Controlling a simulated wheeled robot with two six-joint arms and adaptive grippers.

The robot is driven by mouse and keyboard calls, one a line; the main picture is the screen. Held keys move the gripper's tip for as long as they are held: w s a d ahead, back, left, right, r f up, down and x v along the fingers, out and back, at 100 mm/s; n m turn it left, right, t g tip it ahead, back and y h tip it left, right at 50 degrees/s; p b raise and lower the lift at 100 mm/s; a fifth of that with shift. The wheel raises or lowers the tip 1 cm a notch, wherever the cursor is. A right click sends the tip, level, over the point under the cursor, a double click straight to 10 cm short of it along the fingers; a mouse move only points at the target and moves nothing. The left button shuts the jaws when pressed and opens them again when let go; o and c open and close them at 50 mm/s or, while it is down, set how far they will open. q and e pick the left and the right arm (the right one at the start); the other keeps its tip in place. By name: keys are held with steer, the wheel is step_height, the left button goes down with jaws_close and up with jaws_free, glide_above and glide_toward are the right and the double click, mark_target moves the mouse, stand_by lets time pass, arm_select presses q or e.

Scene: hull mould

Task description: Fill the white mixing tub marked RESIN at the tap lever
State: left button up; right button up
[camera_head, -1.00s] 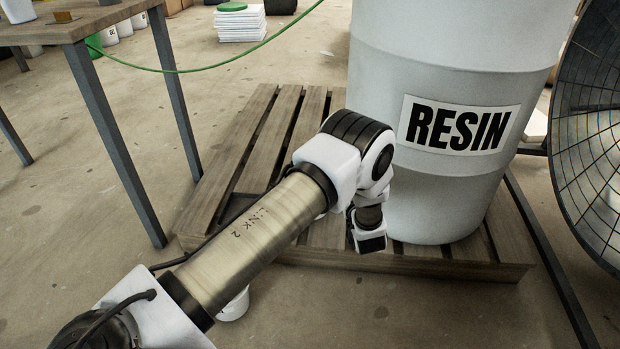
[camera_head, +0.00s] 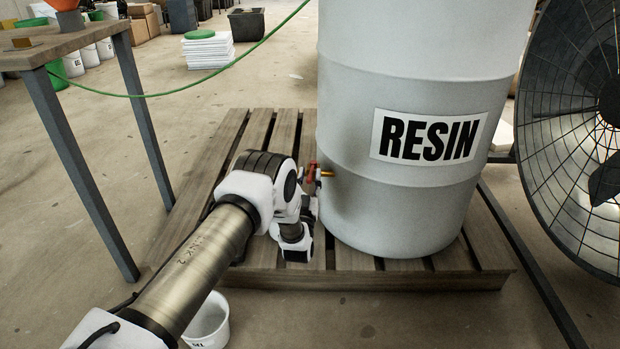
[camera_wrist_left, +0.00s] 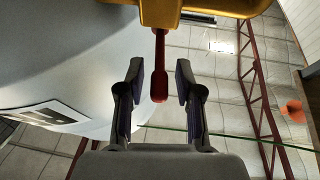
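The tap's red lever (camera_wrist_left: 159,80) hangs from a yellow tap body (camera_wrist_left: 195,9) in the left wrist view. My left gripper (camera_wrist_left: 160,72) is open, with a finger on each side of the lever and a gap on both sides. In the head view the tap (camera_head: 326,173) sticks out from the left side of the white drum labelled RESIN (camera_head: 345,205), beside my left arm. My wrist hides the gripper's fingers there. A white tub (camera_head: 212,328) stands low beside my left arm, partly hidden by it; its small lettering is only partly visible. My right gripper is not seen.
The drum stands on a wooden pallet (camera_head: 225,165). A large black fan (camera_head: 560,130) stands at the right. A table (camera_head: 60,48) is at the upper left. A green hose (camera_head: 185,91) hangs across behind. White stacked sheets (camera_head: 208,52) lie farther back.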

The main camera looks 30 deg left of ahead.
arm_select(q)
steer(key=shift+w+a+r, duration=0.15)
steer(key=shift+w+a, duration=0.1)
steer(key=shift+w, duration=0.3)
steer(key=shift+w+a+r, duration=0.1)
steer(key=shift+w+r, duration=0.15)
jaws_close()
steer(key=y, duration=0.1)
steer(key=n+g+y, duration=0.1)
steer(key=shift+w+d+g+y+b, duration=0.15)
steer(key=shift+d+g+y+b, duration=0.15)
steer(key=shift+b, duration=0.1)
jaws_free()
